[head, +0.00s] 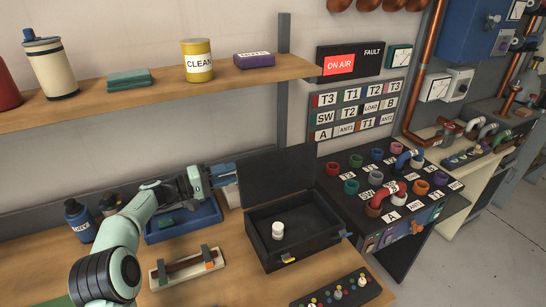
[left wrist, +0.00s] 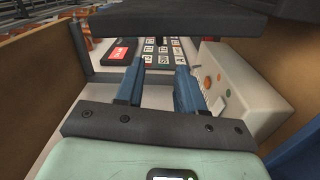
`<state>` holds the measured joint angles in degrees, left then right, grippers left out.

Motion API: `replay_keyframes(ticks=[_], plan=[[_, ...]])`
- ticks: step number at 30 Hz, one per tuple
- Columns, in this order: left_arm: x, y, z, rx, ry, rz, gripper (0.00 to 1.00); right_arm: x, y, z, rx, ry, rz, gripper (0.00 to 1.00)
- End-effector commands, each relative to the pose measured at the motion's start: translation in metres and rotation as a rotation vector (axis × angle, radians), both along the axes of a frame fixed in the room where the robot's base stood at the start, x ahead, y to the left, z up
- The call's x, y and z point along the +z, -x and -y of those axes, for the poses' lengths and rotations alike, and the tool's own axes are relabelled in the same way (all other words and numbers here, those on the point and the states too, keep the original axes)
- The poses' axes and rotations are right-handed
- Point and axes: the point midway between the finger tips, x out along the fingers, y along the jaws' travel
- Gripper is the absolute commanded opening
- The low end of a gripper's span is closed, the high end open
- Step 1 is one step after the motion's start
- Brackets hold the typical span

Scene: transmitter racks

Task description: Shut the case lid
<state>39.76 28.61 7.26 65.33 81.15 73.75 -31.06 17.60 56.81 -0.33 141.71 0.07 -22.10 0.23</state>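The black case (head: 265,258) stands on the wooden bench with its lid (head: 283,172) raised, standing roughly upright at the back. A small white capped jar (head: 278,230) is inside the case. A yellow latch piece (head: 288,259) shows on the front rim. My left gripper (head: 234,172) is at the left edge of the raised lid; whether it touches the lid is unclear. Its two blue fingers are apart with nothing between them, as the left wrist view (left wrist: 160,66) also shows. My right gripper is not in view.
A blue tray (head: 183,229) lies below my left forearm. A holder with a bar (head: 186,268) and a knob box (head: 335,292) are near the case. The wooden shelf (head: 140,97) runs above. A socket panel (head: 360,190) stands right of the case.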

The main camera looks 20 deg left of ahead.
Motion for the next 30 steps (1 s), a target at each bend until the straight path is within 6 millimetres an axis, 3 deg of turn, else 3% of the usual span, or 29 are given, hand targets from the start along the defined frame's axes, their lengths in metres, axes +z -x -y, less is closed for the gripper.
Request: replay_keyframes(ticks=[18, 30], plan=[[0.004, -0.085, 0.073, -0.003, 0.002, 0.002, 0.38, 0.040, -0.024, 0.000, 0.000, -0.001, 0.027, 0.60], [0.000, -0.100, 0.086, -0.001, 0.000, 0.000, 0.38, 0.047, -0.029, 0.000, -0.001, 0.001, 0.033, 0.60]])
